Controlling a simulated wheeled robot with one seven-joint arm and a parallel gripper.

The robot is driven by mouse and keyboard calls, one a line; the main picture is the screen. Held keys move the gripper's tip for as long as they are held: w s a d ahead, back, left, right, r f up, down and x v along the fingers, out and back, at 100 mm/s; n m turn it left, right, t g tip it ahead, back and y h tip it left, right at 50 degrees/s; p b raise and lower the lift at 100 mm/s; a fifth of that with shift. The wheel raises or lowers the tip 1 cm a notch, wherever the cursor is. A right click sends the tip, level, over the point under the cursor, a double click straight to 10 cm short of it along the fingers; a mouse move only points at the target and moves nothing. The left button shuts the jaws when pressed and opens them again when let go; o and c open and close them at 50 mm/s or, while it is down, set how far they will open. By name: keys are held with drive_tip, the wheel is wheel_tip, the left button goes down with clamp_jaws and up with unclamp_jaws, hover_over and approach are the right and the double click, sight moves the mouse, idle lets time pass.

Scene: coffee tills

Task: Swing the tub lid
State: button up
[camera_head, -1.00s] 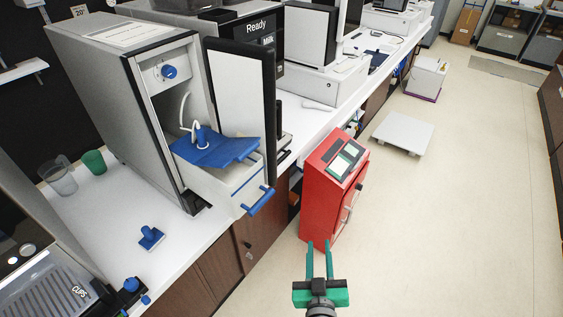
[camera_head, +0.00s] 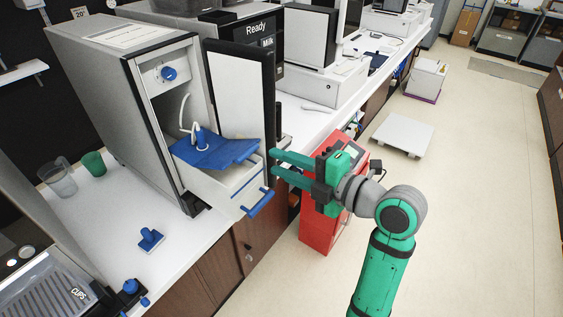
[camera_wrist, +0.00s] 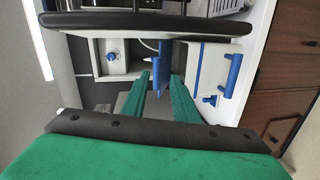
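A white tub (camera_head: 232,193) sticks out of the grey milk fridge, with a blue bar handle (camera_head: 258,202) on its front. Its blue lid (camera_head: 215,152) lies tilted over the tub's top, with a blue knob and a white tube at the back. My gripper (camera_head: 273,164) is open and empty, its two green fingers pointing left toward the lid's right edge. In the wrist view the fingers (camera_wrist: 164,80) stand apart, with a blue edge, probably the lid, beyond them. The tub handle (camera_wrist: 231,76) is right of them. Whether a finger touches the lid is unclear.
The fridge's open door (camera_head: 240,97) stands upright just behind the tub, close above my fingers. A red cabinet (camera_head: 318,232) stands below my gripper. A blue tamper-like piece (camera_head: 150,238) and cups are on the counter.

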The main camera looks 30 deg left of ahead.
sight(250, 154)
drive_tip(key=a, duration=0.2)
drive_tip(key=a+n, duration=0.1)
drive_tip(key=a, duration=0.2)
drive_tip(key=a+n+g, duration=0.1)
drive_tip(key=a, duration=0.1)
drive_tip(key=shift+s+a+f, duration=0.1)
drive_tip(key=shift+a+f, duration=0.2)
clamp_jaws()
